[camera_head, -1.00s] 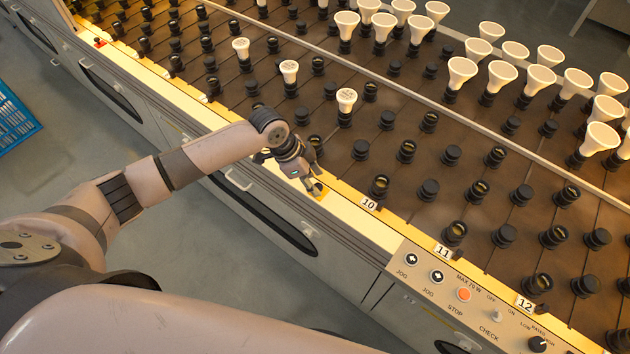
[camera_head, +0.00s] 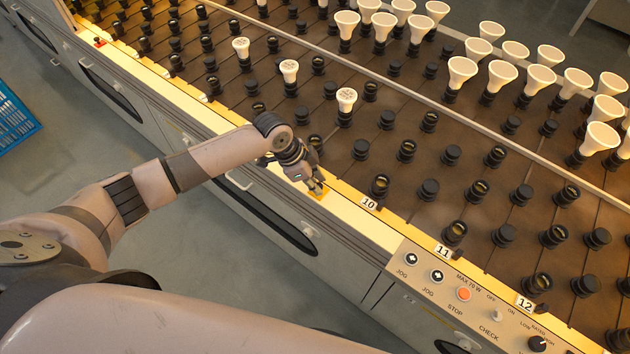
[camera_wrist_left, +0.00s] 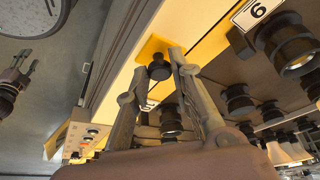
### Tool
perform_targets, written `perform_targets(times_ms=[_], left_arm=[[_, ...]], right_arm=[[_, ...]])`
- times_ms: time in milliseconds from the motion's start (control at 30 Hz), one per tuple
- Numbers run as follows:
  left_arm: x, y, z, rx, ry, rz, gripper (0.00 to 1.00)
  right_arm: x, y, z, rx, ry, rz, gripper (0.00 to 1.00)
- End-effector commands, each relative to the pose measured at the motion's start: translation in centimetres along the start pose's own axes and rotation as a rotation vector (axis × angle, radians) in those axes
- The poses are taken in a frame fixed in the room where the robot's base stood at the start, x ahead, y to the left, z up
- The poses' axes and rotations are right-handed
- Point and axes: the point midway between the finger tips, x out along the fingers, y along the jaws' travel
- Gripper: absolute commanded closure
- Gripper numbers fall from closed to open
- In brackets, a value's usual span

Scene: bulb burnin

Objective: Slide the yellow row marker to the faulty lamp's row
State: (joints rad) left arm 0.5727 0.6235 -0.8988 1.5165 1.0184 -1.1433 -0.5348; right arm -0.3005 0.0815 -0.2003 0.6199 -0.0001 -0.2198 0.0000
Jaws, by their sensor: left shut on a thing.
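The yellow row marker (camera_head: 318,196) lies on the pale front rail (camera_head: 345,199), to the left of the row 10 plate (camera_head: 369,204). In the left wrist view the marker (camera_wrist_left: 153,45) is a yellow plate with a black knob (camera_wrist_left: 160,68). My left gripper (camera_head: 317,187) reaches down over the rail. In the left wrist view its fingers (camera_wrist_left: 160,72) stand on both sides of the knob, shut on it. Three white lamps (camera_head: 346,98) stand apart in separate rows; I cannot tell which is faulty. My right gripper is out of view.
Black sockets (camera_head: 407,151) fill the brown rack behind the rail. A 9 plate (camera_wrist_left: 257,10) shows in the wrist view. Plates 11 (camera_head: 443,251) and 12 (camera_head: 525,303) are farther right, beside the control panel (camera_head: 470,295). Several white lamps (camera_head: 541,76) crowd the back right.

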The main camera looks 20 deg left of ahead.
Motion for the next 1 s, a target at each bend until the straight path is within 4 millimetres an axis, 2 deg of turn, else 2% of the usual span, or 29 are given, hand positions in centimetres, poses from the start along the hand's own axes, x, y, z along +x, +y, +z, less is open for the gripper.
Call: perform_targets(times_ms=[100,633,1000], left_arm=[[0.0,0.0,0.0,0.0,0.0,0.0,1.0],[-0.1,-0.3,0.2,-0.001,-0.001,-0.001,1.0],[-2.0,-5.9,5.4,-0.003,-0.003,-0.004,1.0]], right_arm=[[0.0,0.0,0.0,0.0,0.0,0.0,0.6],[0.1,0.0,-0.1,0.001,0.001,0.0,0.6],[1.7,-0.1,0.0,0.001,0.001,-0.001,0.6]])
